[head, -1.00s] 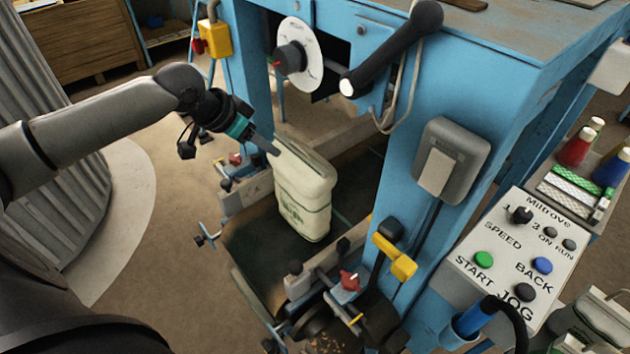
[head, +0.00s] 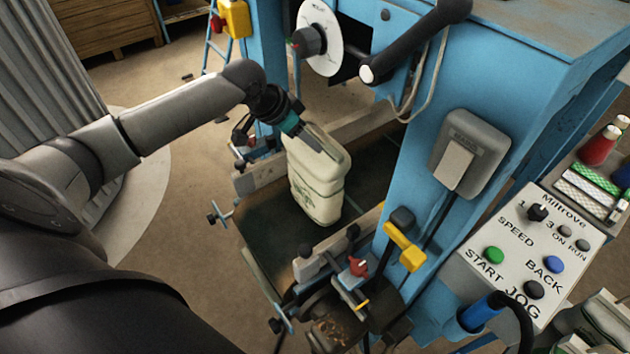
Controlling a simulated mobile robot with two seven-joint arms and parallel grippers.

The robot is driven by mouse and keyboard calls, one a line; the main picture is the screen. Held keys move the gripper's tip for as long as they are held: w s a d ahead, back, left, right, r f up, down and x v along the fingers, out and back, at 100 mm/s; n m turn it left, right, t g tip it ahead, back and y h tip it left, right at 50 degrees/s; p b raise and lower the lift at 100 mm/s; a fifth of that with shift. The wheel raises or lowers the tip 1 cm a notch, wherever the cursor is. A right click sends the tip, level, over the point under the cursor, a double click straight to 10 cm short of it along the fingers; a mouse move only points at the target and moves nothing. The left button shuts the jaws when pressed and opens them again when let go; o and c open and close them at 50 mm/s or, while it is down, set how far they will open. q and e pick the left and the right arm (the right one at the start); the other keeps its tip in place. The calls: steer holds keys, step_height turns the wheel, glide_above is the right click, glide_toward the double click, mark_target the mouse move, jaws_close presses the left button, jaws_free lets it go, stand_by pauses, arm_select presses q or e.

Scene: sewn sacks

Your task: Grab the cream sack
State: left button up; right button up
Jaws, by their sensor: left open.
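The cream sack (head: 317,188) stands upright on the dark conveyor belt (head: 275,225) of the blue machine, with faint green print low on its front. My left gripper (head: 322,146) reaches in from the left, and its fingers lie at the top of the sack, pointing down and to the right. The jaws are open. One finger shows across the sack's top; whether the other is behind the sack I cannot tell. My right gripper is not in view.
The blue machine frame (head: 447,85) rises close to the right of the sack. Guide clamps with a red knob (head: 357,266) sit at the belt's near end. A control panel (head: 530,250) is at the right. A black handle (head: 415,42) overhangs above.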

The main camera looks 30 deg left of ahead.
arm_select(q)
glide_above(319, 166)
steer(key=shift+f, duration=2.15)
steer(key=shift+c, duration=0.4)
jaws_close()
steer(key=shift+w+r, duration=0.3)
steer(key=shift+r, duration=0.1)
